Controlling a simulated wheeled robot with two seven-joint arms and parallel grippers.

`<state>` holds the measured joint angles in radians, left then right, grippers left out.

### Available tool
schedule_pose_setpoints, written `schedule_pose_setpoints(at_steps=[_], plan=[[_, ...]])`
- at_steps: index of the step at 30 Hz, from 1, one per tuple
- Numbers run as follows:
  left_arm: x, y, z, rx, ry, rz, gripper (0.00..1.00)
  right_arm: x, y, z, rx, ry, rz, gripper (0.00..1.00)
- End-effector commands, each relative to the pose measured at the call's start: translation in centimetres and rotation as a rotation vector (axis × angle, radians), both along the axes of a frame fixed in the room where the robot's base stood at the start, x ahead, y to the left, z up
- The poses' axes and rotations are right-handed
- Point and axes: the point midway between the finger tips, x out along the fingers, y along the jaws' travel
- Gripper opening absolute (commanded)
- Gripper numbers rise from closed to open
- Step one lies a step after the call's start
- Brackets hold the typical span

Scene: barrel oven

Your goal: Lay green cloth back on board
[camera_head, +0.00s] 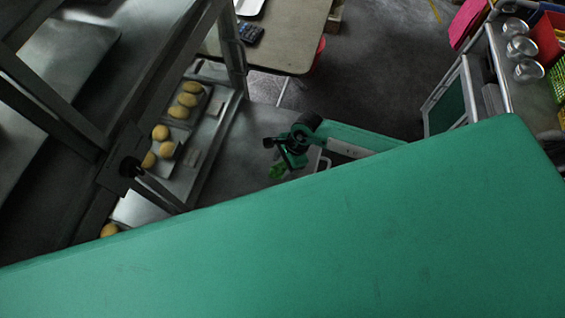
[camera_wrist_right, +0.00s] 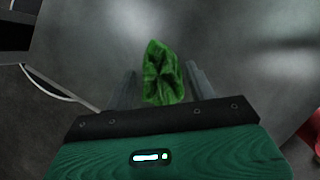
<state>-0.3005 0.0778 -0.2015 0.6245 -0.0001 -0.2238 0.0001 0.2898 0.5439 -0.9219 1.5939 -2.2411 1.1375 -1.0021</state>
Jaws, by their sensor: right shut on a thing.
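My right gripper (camera_head: 284,160) is over the grey metal surface in the middle of the head view. It is shut on the green cloth (camera_head: 277,171), a small crumpled bundle hanging just below the fingers. In the right wrist view the cloth (camera_wrist_right: 163,74) stands out between the two dark fingers of the gripper (camera_wrist_right: 162,88), with blurred grey metal beyond it. I cannot make out the board in either view. My left gripper is not in view.
Round yellow buns (camera_head: 188,93) lie on trays at the left beside a metal rack (camera_head: 232,50). A pale table (camera_head: 285,35) stands at the back. Grey metal around the gripper looks clear.

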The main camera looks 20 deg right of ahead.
Motion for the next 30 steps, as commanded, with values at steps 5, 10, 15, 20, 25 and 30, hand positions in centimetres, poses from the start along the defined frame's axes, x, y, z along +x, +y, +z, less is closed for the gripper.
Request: schedule_pose_setpoints(at_steps=[5,10,15,20,25,30], plan=[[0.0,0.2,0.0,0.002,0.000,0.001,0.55,0.0,0.0,0.0,0.000,-0.001,0.001,0.37],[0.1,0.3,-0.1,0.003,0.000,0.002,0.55,0.0,0.0,-0.1,0.000,-0.001,0.001,0.64],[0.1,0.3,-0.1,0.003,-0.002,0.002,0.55,0.0,0.0,-0.1,0.000,0.000,0.000,0.77],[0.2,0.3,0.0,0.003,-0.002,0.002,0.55,0.0,0.0,-0.1,0.000,0.000,0.000,0.77],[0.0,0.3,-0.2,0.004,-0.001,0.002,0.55,0.1,-0.4,0.7,-0.002,-0.003,0.001,0.77],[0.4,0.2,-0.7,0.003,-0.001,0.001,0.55,0.3,-1.6,3.5,-0.001,-0.006,0.002,0.77]])
